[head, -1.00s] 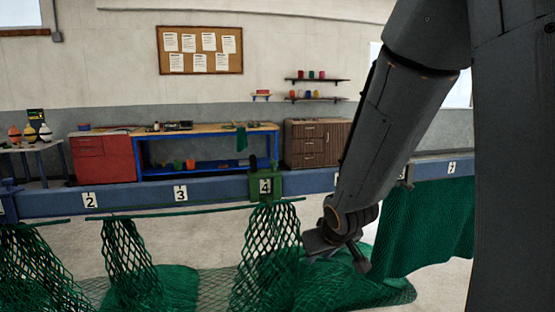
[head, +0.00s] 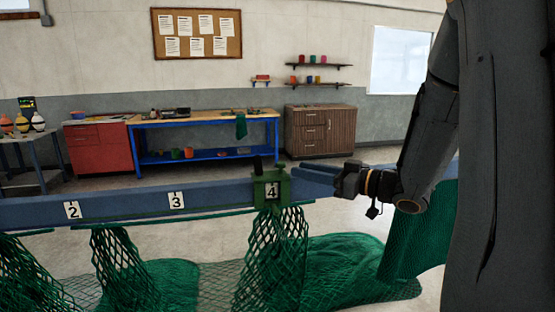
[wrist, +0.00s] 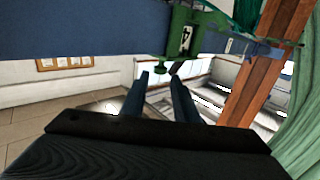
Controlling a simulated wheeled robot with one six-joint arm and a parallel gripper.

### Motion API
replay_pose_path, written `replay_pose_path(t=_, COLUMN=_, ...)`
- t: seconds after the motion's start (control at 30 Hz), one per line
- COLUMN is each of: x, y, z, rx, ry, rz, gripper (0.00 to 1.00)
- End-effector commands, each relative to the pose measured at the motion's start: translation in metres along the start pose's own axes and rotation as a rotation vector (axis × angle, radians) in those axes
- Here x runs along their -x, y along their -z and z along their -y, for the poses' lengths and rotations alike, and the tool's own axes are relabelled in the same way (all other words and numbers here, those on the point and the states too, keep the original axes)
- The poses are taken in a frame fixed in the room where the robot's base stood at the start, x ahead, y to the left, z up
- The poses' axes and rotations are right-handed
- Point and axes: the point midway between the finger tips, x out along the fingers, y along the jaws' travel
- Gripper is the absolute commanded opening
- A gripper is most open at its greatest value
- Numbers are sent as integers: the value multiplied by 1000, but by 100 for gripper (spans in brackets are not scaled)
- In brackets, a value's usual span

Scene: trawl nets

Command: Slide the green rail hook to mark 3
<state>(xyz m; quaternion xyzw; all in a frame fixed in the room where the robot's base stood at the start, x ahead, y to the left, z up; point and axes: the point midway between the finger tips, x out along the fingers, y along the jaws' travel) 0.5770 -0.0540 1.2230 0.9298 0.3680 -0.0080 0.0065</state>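The green rail hook (head: 285,188) sits on the blue rail (head: 120,205) at mark 4, its body around the "4" plate (head: 271,190). It has a black knob (head: 257,164) on top, and green net hangs below it. The mark 3 plate (head: 176,201) is on the rail to its left. My gripper (head: 298,173) is just right of the hook, pointing left at about rail height. Its two blue fingers are apart with nothing seen between them. In the wrist view, the hook (wrist: 205,32) is above and beyond the open fingertips (wrist: 156,82); a gap shows there.
The mark 2 plate (head: 72,210) is farther left on the rail. A thin green rod (head: 130,220) runs along below marks 2 and 3. Green nets (head: 120,260) hang under the rail and pile on the floor. A blue workbench (head: 200,124) and brown cabinet (head: 318,130) stand behind.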

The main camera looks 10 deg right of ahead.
Motion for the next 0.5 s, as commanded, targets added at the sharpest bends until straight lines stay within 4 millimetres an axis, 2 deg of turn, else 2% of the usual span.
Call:
replay_pose_path(t=0.17, x=-2, y=5, z=5, rx=-7, ry=35, rz=-21, gripper=27)
replay_pose_path(t=0.5, x=-53, y=6, z=9, rx=-8, ry=38, rz=-19, gripper=27)
